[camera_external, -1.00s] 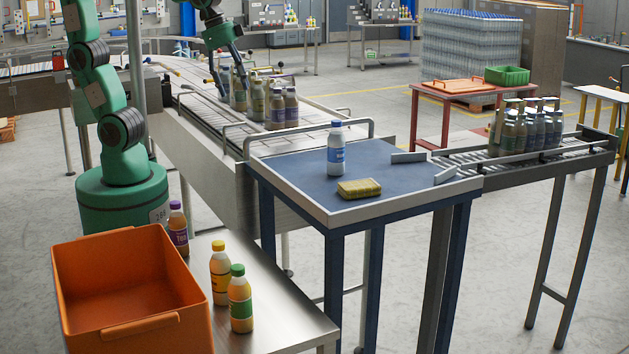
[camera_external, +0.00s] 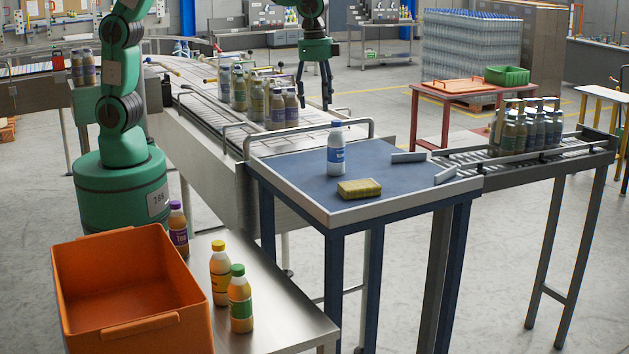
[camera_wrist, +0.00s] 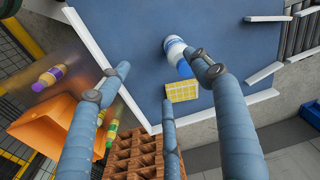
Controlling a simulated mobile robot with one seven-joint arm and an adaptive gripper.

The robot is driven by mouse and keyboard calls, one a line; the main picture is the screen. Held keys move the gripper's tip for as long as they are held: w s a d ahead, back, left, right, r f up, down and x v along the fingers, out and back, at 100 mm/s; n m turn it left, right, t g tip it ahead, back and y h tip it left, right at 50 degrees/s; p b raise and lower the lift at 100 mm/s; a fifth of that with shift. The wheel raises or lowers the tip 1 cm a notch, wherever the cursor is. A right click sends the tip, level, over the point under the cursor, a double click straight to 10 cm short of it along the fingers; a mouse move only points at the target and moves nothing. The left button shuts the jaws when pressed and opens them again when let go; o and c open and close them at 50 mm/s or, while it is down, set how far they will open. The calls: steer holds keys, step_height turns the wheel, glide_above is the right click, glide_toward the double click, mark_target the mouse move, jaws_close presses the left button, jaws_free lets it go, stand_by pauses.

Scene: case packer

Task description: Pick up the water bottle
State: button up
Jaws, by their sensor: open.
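The water bottle (camera_external: 335,150), white with a blue label and blue cap, stands upright on the blue-topped table (camera_external: 290,170). My gripper (camera_external: 314,101) is open and empty, up behind the table near the conveyor, pointing down and apart from the bottle. In the wrist view the bottle (camera_wrist: 176,52) shows beyond my open gripper (camera_wrist: 162,72), close to the right finger in the picture, which overlaps its lower part.
A yellow sponge-like block (camera_external: 359,188) lies in front of the bottle. Several bottles (camera_external: 262,101) crowd the conveyor (camera_external: 190,75); more stand on the right roller track (camera_external: 470,158). An orange crate (camera_external: 130,328) and juice bottles (camera_external: 240,300) are at front left.

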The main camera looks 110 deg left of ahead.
steer(key=p, duration=0.1)
glide_toward(336, 157)
steer(key=shift+m+g, duration=0.4)
steer(key=a+r, duration=0.2)
steer(key=a, duration=0.1)
steer(key=shift+w+r, duration=0.1)
steer(key=shift+r, duration=0.3)
steer(key=shift+f, duration=4.3)
steer(key=shift+d+f+p, duration=0.1)
steer(key=shift+f+p, duration=0.35)
steer(key=shift+f, duration=2.15)
steer(key=c, duration=1.5)
